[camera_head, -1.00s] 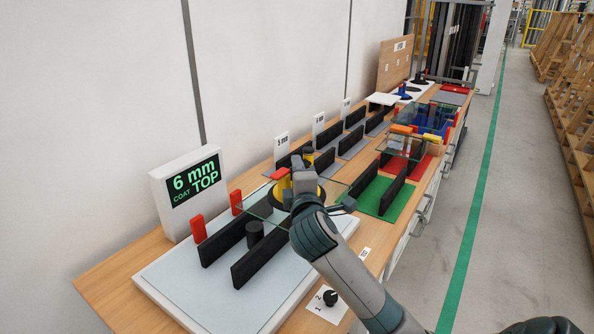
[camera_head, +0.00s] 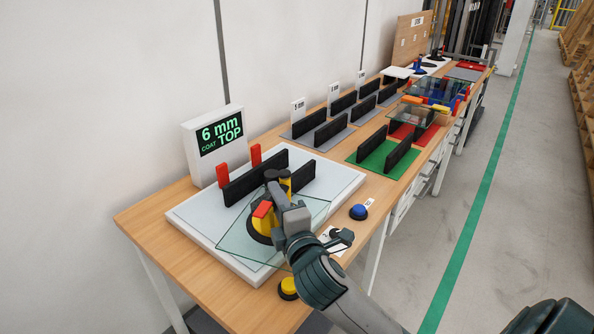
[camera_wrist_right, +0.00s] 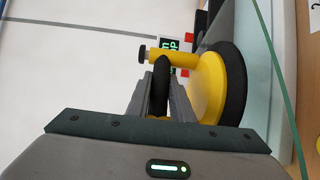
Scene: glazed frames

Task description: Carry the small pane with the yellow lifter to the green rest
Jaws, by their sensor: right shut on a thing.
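My right gripper (camera_head: 278,190) is shut on the yellow lifter (camera_head: 264,223), which has a red lever and a black suction cup. The lifter also shows in the right wrist view (camera_wrist_right: 208,85). The small clear pane (camera_head: 236,247) is under the cup, over the front of the white board, in front of the black bars. It looks raised, but its exact height cannot be told. The green rest (camera_head: 373,160), with two black bars, lies farther back to the right and carries no pane. My left gripper is not in view.
A display (camera_head: 220,140) reads "6 mm COAT TOP". The white board (camera_head: 335,182) has black bars (camera_head: 255,176) and red posts. A blue button (camera_head: 358,211) and a yellow button (camera_head: 288,286) sit near the front. Grey racks (camera_head: 325,143) and a red rest (camera_head: 425,136) stand beyond.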

